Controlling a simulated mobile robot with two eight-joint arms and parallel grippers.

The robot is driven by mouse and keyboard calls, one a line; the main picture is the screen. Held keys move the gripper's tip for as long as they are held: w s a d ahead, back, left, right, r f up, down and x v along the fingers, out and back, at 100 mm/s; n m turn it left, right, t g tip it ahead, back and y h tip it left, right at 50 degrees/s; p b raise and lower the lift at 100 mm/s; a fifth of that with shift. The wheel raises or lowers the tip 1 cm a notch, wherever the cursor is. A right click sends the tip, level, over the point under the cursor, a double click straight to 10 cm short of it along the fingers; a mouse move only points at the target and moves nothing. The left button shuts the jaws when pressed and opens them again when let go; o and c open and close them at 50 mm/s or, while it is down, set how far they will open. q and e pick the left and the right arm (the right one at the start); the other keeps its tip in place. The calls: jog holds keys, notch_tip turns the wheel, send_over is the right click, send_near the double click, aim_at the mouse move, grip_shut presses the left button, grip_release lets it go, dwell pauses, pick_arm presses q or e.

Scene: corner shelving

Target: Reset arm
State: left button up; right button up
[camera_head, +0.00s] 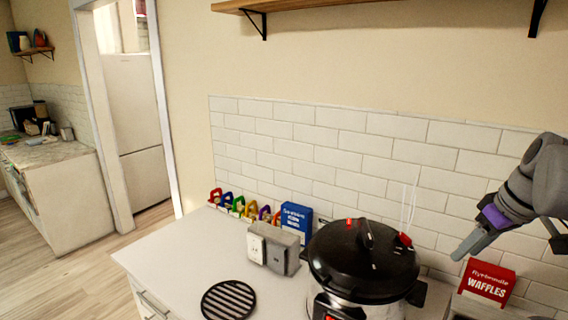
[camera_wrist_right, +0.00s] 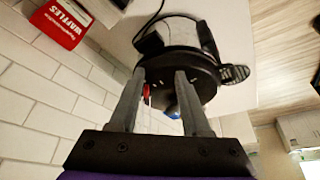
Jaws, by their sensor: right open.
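My right gripper (camera_head: 468,250) hangs at the right of the head view, in front of the tiled wall and right of the black-lidded cooker (camera_head: 362,256). In the right wrist view my right gripper (camera_wrist_right: 160,80) has its two grey fingers apart, with nothing between them. The cooker (camera_wrist_right: 180,65) shows beyond the fingertips there. My left gripper is in neither view.
A red waffles box (camera_head: 486,282) stands below my right gripper. A wooden shelf (camera_head: 310,8) is above.

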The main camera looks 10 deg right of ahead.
jog(key=s+a+f+m, duration=0.1)
jog(key=s+a+f, duration=0.1)
jog(key=a+f, duration=1.3)
jog(key=s+a+f, duration=0.2)
jog(key=s+f, duration=0.1)
jog(key=f, duration=0.2)
jog(key=s+a+f+t, duration=0.1)
jog(key=s+a+f, duration=0.2)
jog(key=f, duration=0.3)
jog(key=s+a+f+m, duration=0.1)
jog(key=s+a+f, duration=0.2)
jog(key=s+f, duration=0.1)
jog(key=shift+f+t+h, duration=0.4)
jog(key=shift+f, duration=0.35)
